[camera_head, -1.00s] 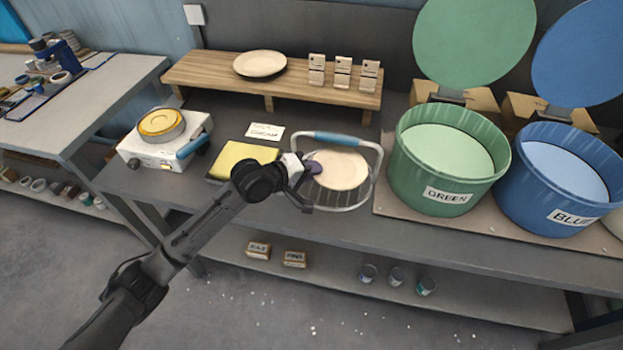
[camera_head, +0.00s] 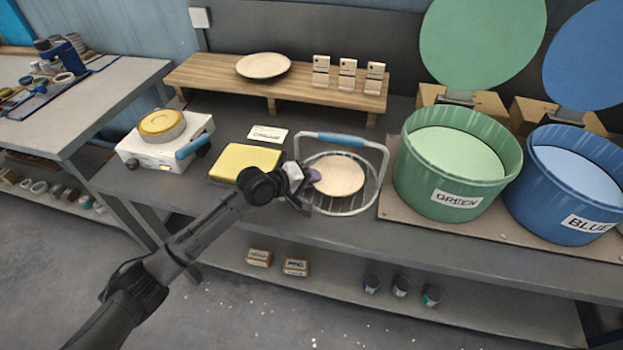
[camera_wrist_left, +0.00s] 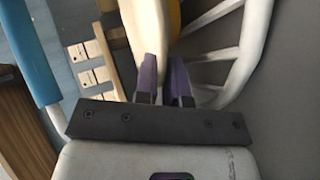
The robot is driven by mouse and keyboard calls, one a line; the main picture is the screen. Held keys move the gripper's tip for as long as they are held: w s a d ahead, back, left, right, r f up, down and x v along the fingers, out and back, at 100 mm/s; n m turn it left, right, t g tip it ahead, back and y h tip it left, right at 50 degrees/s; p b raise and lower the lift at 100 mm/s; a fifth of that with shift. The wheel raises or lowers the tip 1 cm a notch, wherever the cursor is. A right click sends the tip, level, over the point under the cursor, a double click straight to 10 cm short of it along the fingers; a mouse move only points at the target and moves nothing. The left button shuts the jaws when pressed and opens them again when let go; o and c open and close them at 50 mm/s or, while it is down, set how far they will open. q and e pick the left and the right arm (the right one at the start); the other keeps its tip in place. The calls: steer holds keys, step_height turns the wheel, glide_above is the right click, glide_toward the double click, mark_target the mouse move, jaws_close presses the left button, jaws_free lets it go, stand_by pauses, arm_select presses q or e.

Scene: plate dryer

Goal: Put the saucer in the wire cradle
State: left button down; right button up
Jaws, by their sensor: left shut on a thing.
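The cream saucer (camera_head: 340,176) is inside the outline of the wire cradle (camera_head: 374,193), a white wire basket with a blue grip, on the bench. My left gripper (camera_head: 311,177) is shut on the saucer's left edge. In the left wrist view, its purple fingers (camera_wrist_left: 166,80) meet the saucer's pale edge (camera_wrist_left: 146,28), with the cradle's white bars (camera_wrist_left: 252,50) close on the right. I cannot tell whether the saucer touches the wires beneath. My right gripper is not in view.
A green tub (camera_head: 455,195) stands close right of the cradle, with a blue tub (camera_head: 560,215) beyond. A yellow block (camera_head: 243,160) lies to the left. A wooden shelf (camera_head: 215,83) behind holds a plate (camera_head: 263,65) and small blocks.

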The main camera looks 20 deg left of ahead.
arm_select(q)
steer(key=c, duration=1.5)
jaws_free()
steer(key=shift+f, duration=0.1)
steer(key=shift+s+a+r, duration=0.15)
steer(key=shift+s+r, duration=0.05)
steer(key=shift+r, duration=0.15)
steer(key=p+v, duration=0.3)
steer(key=v, duration=0.8)
steer(key=shift+s+a, duration=0.1)
steer(key=shift+s, duration=0.05)
